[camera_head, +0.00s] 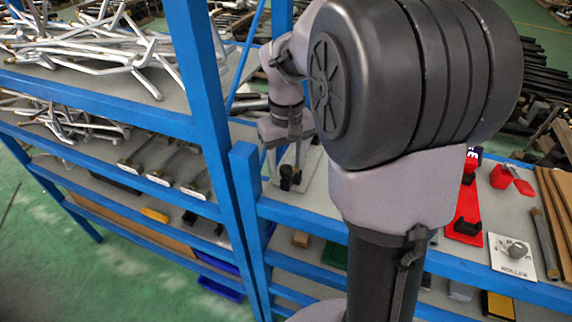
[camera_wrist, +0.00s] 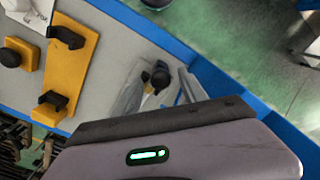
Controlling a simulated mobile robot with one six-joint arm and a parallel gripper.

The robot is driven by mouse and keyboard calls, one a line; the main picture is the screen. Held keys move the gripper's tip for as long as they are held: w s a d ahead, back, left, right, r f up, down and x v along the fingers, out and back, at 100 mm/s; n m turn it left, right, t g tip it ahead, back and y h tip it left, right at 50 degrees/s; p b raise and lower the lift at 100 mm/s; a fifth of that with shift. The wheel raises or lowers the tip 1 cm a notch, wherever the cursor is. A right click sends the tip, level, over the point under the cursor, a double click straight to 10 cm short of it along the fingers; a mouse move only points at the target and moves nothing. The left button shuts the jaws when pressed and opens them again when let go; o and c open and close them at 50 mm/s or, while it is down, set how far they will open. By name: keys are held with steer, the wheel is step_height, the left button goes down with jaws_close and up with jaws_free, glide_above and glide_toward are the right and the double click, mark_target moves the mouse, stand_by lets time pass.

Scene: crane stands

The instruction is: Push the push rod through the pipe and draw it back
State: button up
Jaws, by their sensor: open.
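My gripper (camera_head: 286,158) points down over the shelf top, left of centre in the head view. In the wrist view, my gripper (camera_wrist: 158,92) shows two pale fingers that stand apart. A small black knob (camera_wrist: 159,77) shows between or just beyond them; contact cannot be told. In the head view, a dark knob-like part (camera_head: 289,176) stands on a grey plate just below the gripper. I cannot tell for sure whether this is the push rod's end. No pipe can be made out clearly; my arm covers the middle of the head view.
A yellow plate with black clips (camera_wrist: 75,65) and a black knob on a yellow block (camera_wrist: 12,56) lie left in the wrist view. A red plate (camera_head: 467,215) and a white paper marked ROLLER (camera_head: 511,257) lie right. A blue upright (camera_head: 205,90) stands left of my gripper.

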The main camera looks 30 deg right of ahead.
steer(key=shift+w+f, duration=0.15)
steer(key=shift+f, duration=0.2)
jaws_close()
